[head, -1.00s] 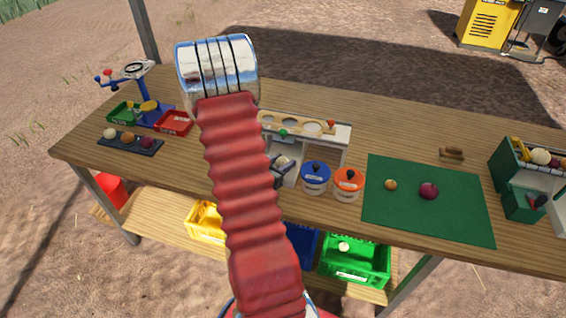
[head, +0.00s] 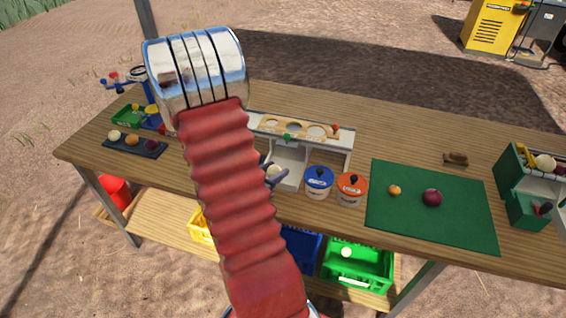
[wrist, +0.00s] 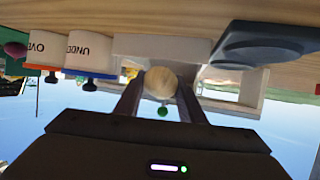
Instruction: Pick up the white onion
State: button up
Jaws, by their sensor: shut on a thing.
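The white onion (wrist: 160,82) is a pale round bulb held between the two dark fingers of my gripper (wrist: 160,98) in the wrist view. My gripper is shut on it. In the head view my gripper (head: 274,175) shows small beside my red arm, in front of the white stand (head: 289,168), with part of the pale onion (head: 272,170) visible. My arm hides much of the gripper there. The wrist view is upside down, with the table along the top.
Blue-lidded (head: 318,181) and orange-lidded (head: 351,188) jars stand just right of the gripper. A green mat (head: 410,222) holds an orange onion and a red one. A dark tray (head: 135,148) with onions lies left. Coloured crates sit on the shelf below.

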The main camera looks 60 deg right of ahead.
jog(key=a, duration=0.3)
jog(key=w+a, duration=0.1)
jog(key=a, duration=0.7)
jog(key=shift+w+a, duration=0.15)
jog(key=shift+w, duration=0.15)
jog(key=w+a+r+n+t+y, duration=0.15)
jog(key=w+a+n+t, duration=0.35)
jog(key=w, duration=0.7)
jog(key=w+a+r+n+t+y, duration=0.1)
jog(key=w+a+r+n+t, duration=0.3)
jog(key=w, duration=0.7)
jog(key=w+a+r+n+t+y, duration=0.1)
jog(key=w+a+n+t+y, duration=0.1)
jog(key=a, duration=0.6)
jog(key=w+a+r+n+t+y, duration=0.2)
jog(key=w+a+n+y, duration=0.3)
jog(key=a, duration=0.3)
jog(key=w+a+r+n+t+y, duration=0.2)
jog(key=w+a+n+y, duration=0.1)
jog(key=a, duration=0.4)
jog(key=shift+w+a+r+n+y, duration=0.3)
jog(key=shift+w+a+y, duration=0.1)
jog(key=shift+w, duration=0.1)
jog(key=shift+s, duration=0.15)
